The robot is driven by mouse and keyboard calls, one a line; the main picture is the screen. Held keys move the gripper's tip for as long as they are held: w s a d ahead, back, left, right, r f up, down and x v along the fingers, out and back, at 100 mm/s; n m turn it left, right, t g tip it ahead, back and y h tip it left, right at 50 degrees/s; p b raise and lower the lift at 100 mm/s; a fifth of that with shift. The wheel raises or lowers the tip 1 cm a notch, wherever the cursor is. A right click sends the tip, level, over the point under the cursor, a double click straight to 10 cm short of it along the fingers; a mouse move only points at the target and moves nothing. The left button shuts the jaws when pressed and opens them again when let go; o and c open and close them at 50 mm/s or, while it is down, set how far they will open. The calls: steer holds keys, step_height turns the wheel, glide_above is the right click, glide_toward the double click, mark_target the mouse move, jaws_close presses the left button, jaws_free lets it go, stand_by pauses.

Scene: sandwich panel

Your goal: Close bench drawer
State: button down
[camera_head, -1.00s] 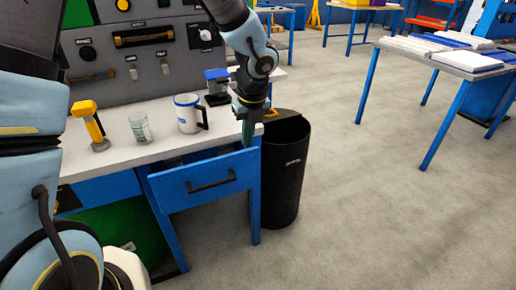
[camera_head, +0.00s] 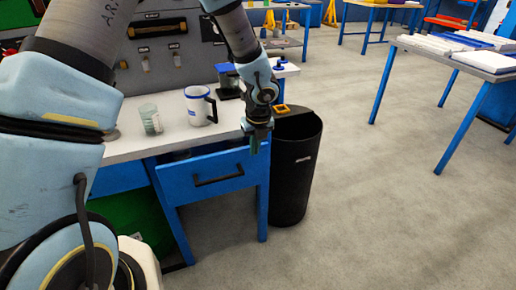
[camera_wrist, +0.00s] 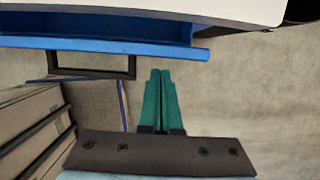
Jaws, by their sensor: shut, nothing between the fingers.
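The blue bench drawer (camera_head: 218,176) with its black handle (camera_head: 218,181) stands partly pulled out under the white bench top (camera_head: 160,138). In the wrist view the drawer's front edge (camera_wrist: 120,46) runs across the top, with the black handle (camera_wrist: 92,73) jutting from it. My gripper (camera_head: 255,145) has green fingers that are shut and empty. It points down near the drawer's right front corner. In the wrist view my fingers (camera_wrist: 160,92) are below and right of the handle, apart from it. The inside of the drawer is mostly hidden.
A black bin (camera_head: 292,170) stands right beside the drawer. A white mug (camera_head: 199,106) and a glass (camera_head: 150,120) stand on the bench top. The floor (camera_head: 360,215) to the right is clear. Another table (camera_head: 460,58) stands farther right.

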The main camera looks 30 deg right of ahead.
steer(key=shift+w, duration=0.4)
steer(key=w+p, duration=0.3)
steer(key=shift+w+d+r, duration=0.2)
steer(key=shift+w+r, duration=0.05)
steer(key=shift+w+f, duration=0.2)
steer(key=shift+w, duration=0.3)
